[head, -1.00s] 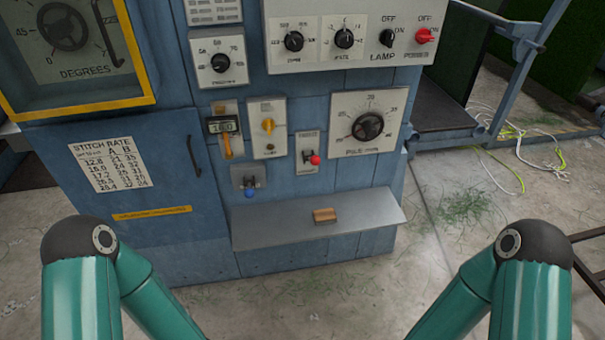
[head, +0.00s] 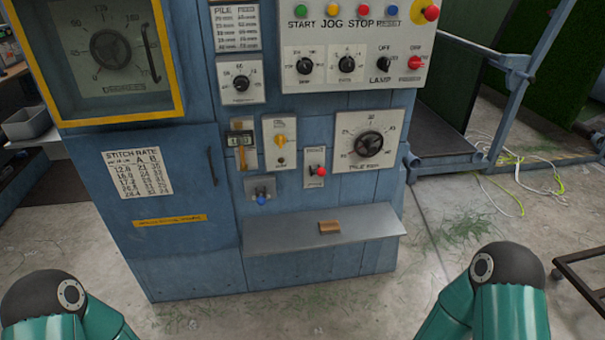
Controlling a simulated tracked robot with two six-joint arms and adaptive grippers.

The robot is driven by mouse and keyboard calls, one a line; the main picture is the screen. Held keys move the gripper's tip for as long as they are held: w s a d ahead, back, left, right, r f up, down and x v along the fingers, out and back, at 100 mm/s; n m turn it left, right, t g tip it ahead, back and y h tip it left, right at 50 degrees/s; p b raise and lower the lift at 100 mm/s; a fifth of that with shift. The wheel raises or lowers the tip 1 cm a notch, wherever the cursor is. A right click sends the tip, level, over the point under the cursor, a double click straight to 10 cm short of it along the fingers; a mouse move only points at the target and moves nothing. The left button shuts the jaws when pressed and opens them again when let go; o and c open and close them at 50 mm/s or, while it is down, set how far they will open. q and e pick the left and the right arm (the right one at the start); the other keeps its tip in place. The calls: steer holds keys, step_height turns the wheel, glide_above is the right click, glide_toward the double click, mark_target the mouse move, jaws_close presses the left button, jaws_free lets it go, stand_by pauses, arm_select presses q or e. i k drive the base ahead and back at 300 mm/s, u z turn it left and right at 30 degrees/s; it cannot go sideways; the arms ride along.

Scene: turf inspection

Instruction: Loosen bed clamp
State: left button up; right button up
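A blue machine cabinet (head: 165,250) stands in front of me with several controls on its face. A lever with a blue knob (head: 261,199) sits on a small grey plate low on the front. A red-knobbed switch (head: 321,171) is on a white plate to its right. The small labels are too blurred to read, so I cannot tell which control is the bed clamp. Only my teal arm links show at the bottom corners; both grippers are out of view.
A grey shelf (head: 280,235) juts out below the controls, with a small wooden block (head: 329,227) on it. A dial marked for pile (head: 369,145) and a button panel (head: 350,75) are above. A metal frame (head: 460,165) and loose cables (head: 520,180) are at right.

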mark_target(321, 172)
steer(key=u, duration=0.15)
steer(key=i, duration=1)
steer(key=z, duration=0.05)
